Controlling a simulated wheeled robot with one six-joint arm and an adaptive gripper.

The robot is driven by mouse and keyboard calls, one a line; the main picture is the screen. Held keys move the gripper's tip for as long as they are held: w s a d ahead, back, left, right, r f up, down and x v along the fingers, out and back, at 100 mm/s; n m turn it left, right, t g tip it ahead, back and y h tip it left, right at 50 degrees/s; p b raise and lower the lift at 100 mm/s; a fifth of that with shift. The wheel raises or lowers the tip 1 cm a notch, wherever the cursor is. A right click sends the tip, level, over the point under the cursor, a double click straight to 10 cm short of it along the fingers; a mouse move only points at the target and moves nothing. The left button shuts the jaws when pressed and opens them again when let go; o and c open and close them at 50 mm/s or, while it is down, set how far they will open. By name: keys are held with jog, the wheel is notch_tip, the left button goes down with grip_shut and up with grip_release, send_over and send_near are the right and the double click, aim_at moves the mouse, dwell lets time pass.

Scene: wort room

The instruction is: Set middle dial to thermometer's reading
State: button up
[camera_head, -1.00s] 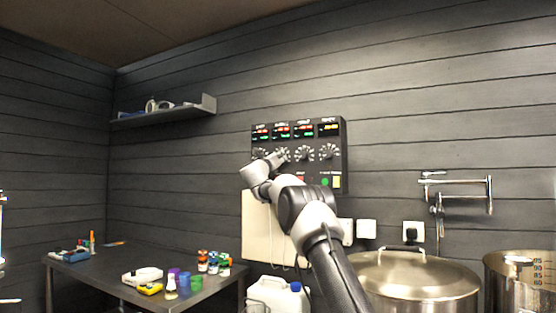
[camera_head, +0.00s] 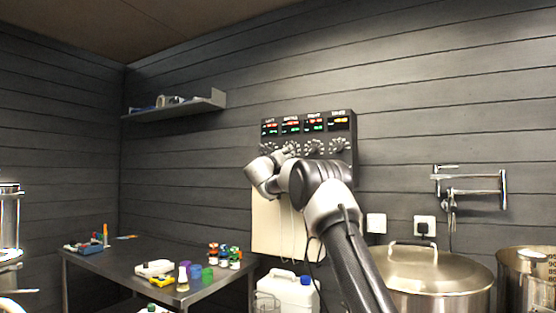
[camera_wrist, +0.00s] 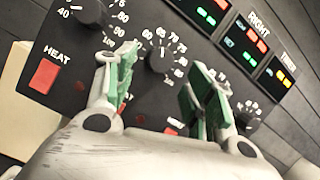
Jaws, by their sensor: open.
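The black control panel (camera_head: 354,150) hangs on the back wall with a row of dials under lit displays. In the wrist view a black dial (camera_wrist: 163,58) with a white pointer mark sits between my gripper's fingers (camera_wrist: 160,88); by its place in the row it seems to be the middle dial. The fingers stand apart, one on each side, and contact cannot be told. Its pointer is toward the upper part of the scale, near 65 to 70. The left dial (camera_wrist: 88,12) shows at the upper left. The right finger hides the one beyond. I cannot identify a thermometer or its reading.
A red heat switch (camera_wrist: 44,76) lies below the left dial, and the timer dial (camera_wrist: 248,117) is at the right. A dark table (camera_head: 110,268) with bottles and a small yellow device (camera_head: 161,281) stands left. A lidded steel pot (camera_head: 430,270) stands right.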

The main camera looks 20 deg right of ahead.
jog(key=v, duration=0.7)
jog(key=shift+s+a, duration=0.15)
